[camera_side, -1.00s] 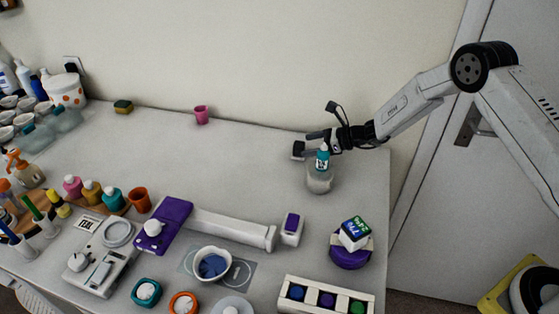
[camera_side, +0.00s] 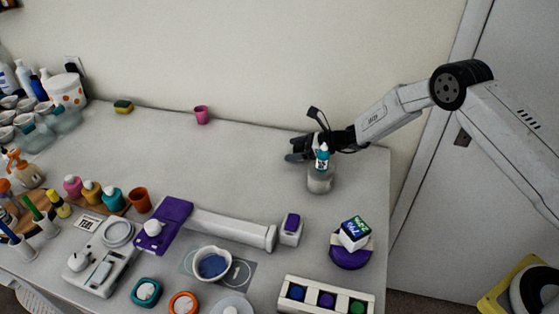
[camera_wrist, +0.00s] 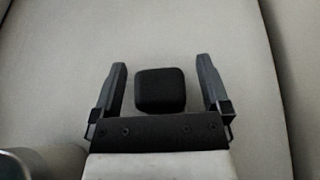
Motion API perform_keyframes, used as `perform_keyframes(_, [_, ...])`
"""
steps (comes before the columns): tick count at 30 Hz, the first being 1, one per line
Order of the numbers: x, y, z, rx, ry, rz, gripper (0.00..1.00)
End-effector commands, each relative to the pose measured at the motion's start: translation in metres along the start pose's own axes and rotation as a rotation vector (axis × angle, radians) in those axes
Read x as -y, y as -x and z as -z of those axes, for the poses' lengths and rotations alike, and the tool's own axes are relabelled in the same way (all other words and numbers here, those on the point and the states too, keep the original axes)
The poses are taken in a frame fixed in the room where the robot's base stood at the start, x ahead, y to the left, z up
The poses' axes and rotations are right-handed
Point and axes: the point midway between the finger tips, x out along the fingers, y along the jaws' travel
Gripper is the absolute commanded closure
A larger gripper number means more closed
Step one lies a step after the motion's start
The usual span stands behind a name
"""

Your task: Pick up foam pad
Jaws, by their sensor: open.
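The foam pad (camera_wrist: 160,90) is a black rounded square in the wrist view. It lies between the two dark fingers of my gripper (camera_wrist: 162,66), with a gap on each side. The fingers are open and hold nothing. There I cannot tell the dark pad apart from the dark fingers.
A grey rounded shape (camera_wrist: 55,163) shows at the lower left of the wrist view. A pink cup (camera_side: 201,115) and a sponge (camera_side: 123,107) stand along the wall. The white table (camera_side: 235,160) is clear left of my gripper. A purple-topped block (camera_side: 291,229) stands in front.

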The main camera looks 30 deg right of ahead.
Motion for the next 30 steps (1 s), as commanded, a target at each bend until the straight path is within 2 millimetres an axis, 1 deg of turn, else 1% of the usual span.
perform_keyframes(8, [0.0001, 0.0003, -0.0001, 0.0, 0.0, 0.0, 0.03])
perform_keyframes(9, [0.0001, 0.0003, -0.0001, 0.0, 0.0, 0.0, 0.16])
perform_keyframes(11, [0.0001, 0.0003, -0.0001, 0.0, 0.0, 0.0, 0.35])
perform_keyframes(12, [0.0001, 0.0003, -0.0001, 0.0, 0.0, 0.0, 0.47])
perform_keyframes(14, [0.0001, 0.0003, -0.0001, 0.0, 0.0, 0.0, 0.66])
perform_keyframes(15, [0.0, 0.0003, -0.0001, 0.0, 0.0, 0.0, 0.79])
perform_keyframes(17, [0.0, 0.0003, -0.0001, 0.0, 0.0, 0.0, 0.98])
perform_keyframes(18, [0.0001, 0.0004, -0.0002, 0.0, 0.0, 0.0, 1.0])
perform_keyframes(26, [0.0001, 0.0007, -0.0011, 0.0, 0.001, 0.0, 1.0])
perform_keyframes(30, [0.0004, 0.0026, -0.0062, 0.001, 0.001, 0.0, 1.0])
